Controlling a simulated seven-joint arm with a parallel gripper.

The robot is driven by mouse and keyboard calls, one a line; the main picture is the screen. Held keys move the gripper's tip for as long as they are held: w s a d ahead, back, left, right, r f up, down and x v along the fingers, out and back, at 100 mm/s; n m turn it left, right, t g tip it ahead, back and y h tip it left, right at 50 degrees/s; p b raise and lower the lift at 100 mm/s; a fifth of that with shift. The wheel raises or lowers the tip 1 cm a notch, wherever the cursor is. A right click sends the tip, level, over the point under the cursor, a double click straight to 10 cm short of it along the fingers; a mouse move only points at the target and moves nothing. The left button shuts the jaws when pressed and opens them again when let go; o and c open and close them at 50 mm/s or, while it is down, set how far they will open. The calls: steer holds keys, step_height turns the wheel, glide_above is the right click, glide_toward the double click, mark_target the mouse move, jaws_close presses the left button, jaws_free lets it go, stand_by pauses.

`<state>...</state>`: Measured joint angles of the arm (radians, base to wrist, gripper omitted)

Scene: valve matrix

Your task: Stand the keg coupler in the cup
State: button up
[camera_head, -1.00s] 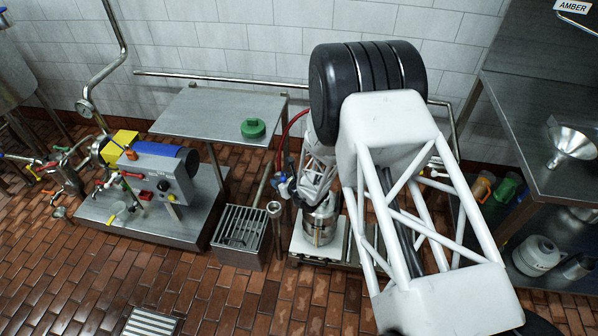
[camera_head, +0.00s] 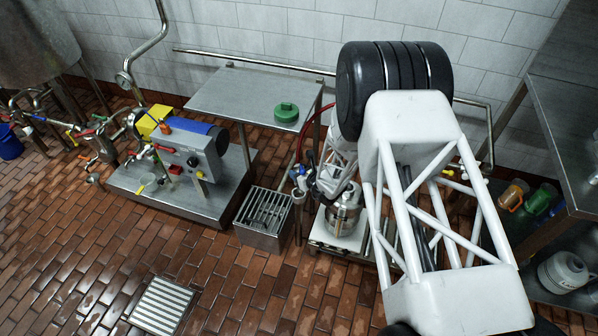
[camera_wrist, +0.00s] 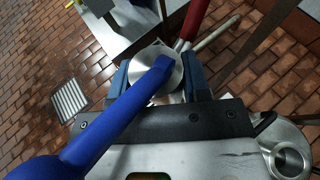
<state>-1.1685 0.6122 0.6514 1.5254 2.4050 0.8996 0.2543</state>
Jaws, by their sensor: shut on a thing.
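My gripper (camera_wrist: 158,82) is shut on the keg coupler (camera_wrist: 150,78), a metal body with a round top and a long blue lever. Its blue lever runs to the lower left in the wrist view. A red hose or handle (camera_wrist: 194,18) and a metal tube show just beyond it. In the head view the coupler (camera_head: 301,176) hangs at the left of my gripper (camera_head: 316,188), small and partly hidden. The cup appears to be the small round holder (camera_head: 298,196) on a post beside the sink, just below the coupler. I cannot tell whether they touch.
A steel keg (camera_head: 344,212) stands on a white platform right of the cup; its neck (camera_wrist: 288,160) shows at lower right in the wrist view. A grated sink (camera_head: 264,212) is at left.

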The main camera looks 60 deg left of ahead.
steer(key=shift+f, duration=2.6)
steer(key=shift+f, duration=2.55)
stand_by(1.7)
steer(key=o, duration=1.3)
steer(key=shift+d, duration=0.15)
